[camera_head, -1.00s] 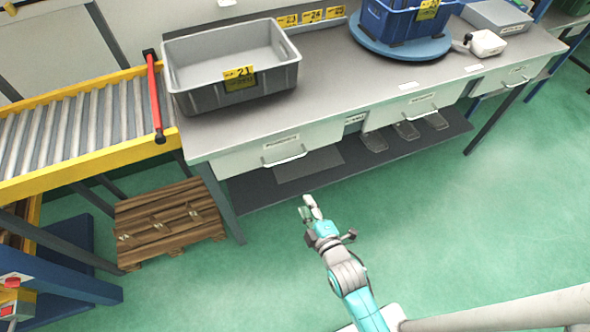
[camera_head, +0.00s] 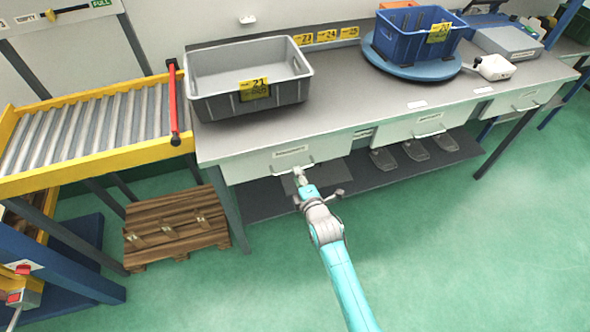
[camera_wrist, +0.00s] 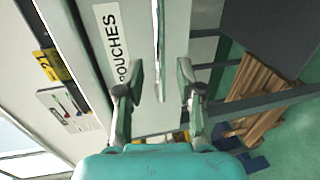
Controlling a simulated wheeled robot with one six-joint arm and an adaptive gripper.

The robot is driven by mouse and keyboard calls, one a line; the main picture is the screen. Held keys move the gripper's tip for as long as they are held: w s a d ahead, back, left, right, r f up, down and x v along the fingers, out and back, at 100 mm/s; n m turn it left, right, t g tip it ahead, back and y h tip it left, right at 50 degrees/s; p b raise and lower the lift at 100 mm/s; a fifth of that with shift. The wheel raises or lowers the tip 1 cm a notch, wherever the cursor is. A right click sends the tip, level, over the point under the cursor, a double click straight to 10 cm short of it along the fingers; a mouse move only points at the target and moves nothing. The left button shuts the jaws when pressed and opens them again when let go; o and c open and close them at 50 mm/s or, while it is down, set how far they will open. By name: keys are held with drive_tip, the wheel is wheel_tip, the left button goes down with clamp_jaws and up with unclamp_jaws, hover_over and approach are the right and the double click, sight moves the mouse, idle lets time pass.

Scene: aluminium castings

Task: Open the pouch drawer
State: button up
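The pouch drawer (camera_head: 262,163) is the left white drawer under the bench, and its front looks closed. Its label, reading "POUCHES" (camera_wrist: 112,35), shows in the wrist view. The drawer's bar handle (camera_wrist: 158,45) runs up the middle of the wrist view. My gripper (camera_wrist: 159,95) is open, with one finger on each side of the handle's line; I cannot tell whether either touches it. In the head view my gripper (camera_head: 298,174) is at the handle, partly covering it.
A grey bin (camera_head: 215,105) stands on the bench above the drawer. Other drawers (camera_head: 405,130) are to the right. A roller conveyor (camera_head: 90,130) and a wooden pallet (camera_head: 175,235) are at the left. Green floor in front is clear.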

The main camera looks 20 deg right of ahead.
drive_tip(key=shift+x, duration=2.05)
clamp_jaws()
